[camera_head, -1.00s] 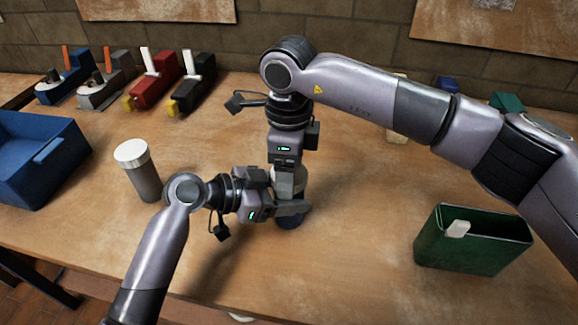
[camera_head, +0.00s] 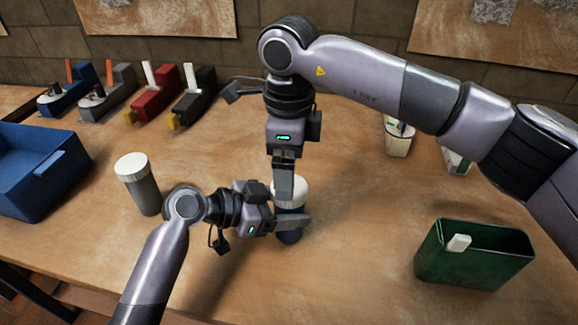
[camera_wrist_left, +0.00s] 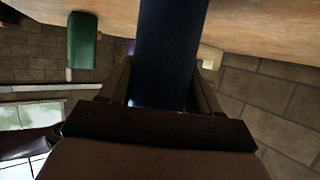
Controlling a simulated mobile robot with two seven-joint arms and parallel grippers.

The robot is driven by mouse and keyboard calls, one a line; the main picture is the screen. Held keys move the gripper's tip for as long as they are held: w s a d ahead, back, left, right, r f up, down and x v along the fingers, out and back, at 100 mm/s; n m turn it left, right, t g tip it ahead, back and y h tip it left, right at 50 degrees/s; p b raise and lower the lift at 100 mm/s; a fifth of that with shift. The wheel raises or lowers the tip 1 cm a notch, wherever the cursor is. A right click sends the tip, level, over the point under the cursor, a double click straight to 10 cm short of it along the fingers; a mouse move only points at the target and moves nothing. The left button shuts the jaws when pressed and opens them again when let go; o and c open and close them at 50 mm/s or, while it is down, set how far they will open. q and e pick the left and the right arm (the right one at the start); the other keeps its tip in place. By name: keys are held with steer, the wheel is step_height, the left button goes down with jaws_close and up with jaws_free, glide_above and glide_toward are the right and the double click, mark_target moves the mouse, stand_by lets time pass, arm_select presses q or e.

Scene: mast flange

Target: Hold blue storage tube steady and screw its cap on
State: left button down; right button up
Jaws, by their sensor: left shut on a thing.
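The blue storage tube (camera_head: 289,237) stands upright on the table, mostly hidden behind my left gripper (camera_head: 292,222). In the left wrist view the dark blue tube (camera_wrist_left: 170,50) fills the space between my left gripper's fingers (camera_wrist_left: 160,95), which are shut on it. The white cap (camera_head: 298,192) sits at the top of the tube; how far it is seated cannot be told. My right gripper (camera_head: 284,185) points straight down from above, its fingers at the cap and overlapping it in the picture. Whether these fingers grip the cap is unclear.
A grey tube with white lid (camera_head: 138,184) stands left of my left arm. A blue bin (camera_head: 40,172) is at the left edge, and a green box (camera_head: 470,262) is at the right front. Several coloured devices (camera_head: 150,92) line the back left. The front middle table is clear.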

mark_target(289, 212)
steer(key=shift+c, duration=0.4)
steer(key=n, duration=0.1)
steer(key=r+n, duration=0.1)
steer(key=n, duration=0.1)
steer(key=shift+n, duration=0.3)
steer(key=n, duration=0.3)
steer(key=shift+r, duration=0.4)
steer(key=n, duration=0.2)
steer(key=r+n, duration=0.1)
steer(key=n, duration=0.3)
steer(key=shift+r, duration=0.3)
steer(key=shift+f, duration=4)
